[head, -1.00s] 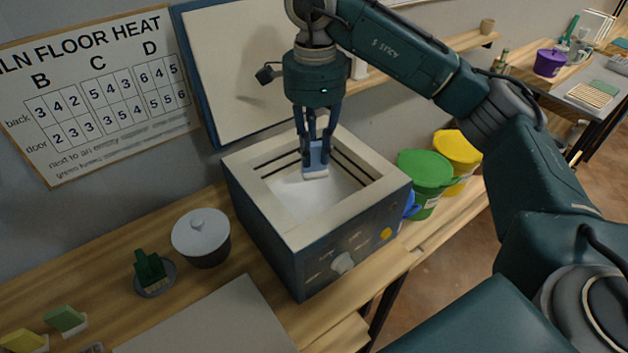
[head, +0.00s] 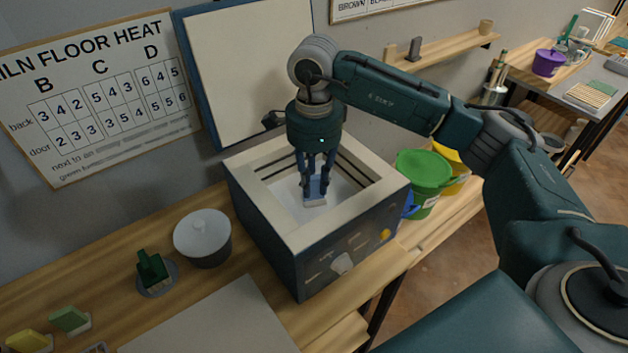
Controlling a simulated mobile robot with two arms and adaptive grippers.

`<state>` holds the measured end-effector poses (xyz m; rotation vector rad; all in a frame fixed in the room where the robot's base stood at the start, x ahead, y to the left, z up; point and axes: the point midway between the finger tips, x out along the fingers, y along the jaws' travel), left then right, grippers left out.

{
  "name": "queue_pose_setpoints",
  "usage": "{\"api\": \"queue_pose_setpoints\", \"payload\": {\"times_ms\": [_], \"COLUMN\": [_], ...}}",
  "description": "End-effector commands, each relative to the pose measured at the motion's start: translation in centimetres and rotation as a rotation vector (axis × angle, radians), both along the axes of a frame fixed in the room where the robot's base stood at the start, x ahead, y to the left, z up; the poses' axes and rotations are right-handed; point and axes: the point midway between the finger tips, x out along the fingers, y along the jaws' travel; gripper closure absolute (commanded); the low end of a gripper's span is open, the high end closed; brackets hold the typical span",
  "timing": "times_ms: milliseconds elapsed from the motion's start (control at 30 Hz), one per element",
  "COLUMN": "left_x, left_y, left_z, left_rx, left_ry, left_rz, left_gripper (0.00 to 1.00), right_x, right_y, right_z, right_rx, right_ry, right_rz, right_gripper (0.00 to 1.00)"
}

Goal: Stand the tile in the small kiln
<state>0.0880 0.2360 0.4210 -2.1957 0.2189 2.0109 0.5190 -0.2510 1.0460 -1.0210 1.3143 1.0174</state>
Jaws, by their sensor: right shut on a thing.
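The small kiln (head: 297,243) stands open at the top on the wooden bench, with a pale rim, dark sides and a light inside. My right gripper (head: 315,194) points down through the kiln's opening. It is shut on a blue tile (head: 316,190) with a pale lower edge, held upright between the fingers. The tile is inside the opening; I cannot tell whether its lower edge touches the kiln floor. My left gripper is not in view.
A lidded grey pot (head: 203,238) and a dark green brush (head: 152,270) stand left of the kiln. Green (head: 424,172) and yellow (head: 453,163) buckets stand close to its right. A heat chart (head: 100,95) hangs on the wall. A pale board (head: 215,322) lies in front.

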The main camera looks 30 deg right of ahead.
Motion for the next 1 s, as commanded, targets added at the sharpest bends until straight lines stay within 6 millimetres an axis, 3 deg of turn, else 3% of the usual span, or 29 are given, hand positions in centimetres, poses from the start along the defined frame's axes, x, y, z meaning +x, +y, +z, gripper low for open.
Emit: {"api": "queue_pose_setpoints", "payload": {"times_ms": [33, 100, 133, 533, 800, 1000], "left_x": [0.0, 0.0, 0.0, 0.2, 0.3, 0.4], "left_y": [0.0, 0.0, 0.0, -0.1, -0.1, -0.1], "left_z": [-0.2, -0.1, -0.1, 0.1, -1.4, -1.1], "left_rx": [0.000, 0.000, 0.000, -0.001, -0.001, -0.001], "left_ry": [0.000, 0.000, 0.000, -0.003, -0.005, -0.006], "left_rz": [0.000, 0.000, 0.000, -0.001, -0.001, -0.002], "left_gripper": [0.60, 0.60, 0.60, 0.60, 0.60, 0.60], "right_x": [0.0, 0.0, 0.0, 0.1, 0.1, 0.0], "right_y": [0.0, 0.0, 0.0, 0.0, 0.1, 0.0], "right_z": [-0.1, -0.1, -0.1, 0.7, 6.2, 10.3], "right_rx": [0.000, 0.000, 0.000, 0.001, 0.002, -0.001], "right_ry": [0.000, 0.001, 0.001, -0.001, -0.006, -0.003], "right_rz": [0.000, 0.000, 0.000, 0.000, 0.000, 0.000], "right_gripper": [0.77, 0.63, 0.62, 0.62, 0.62, 0.62]}}
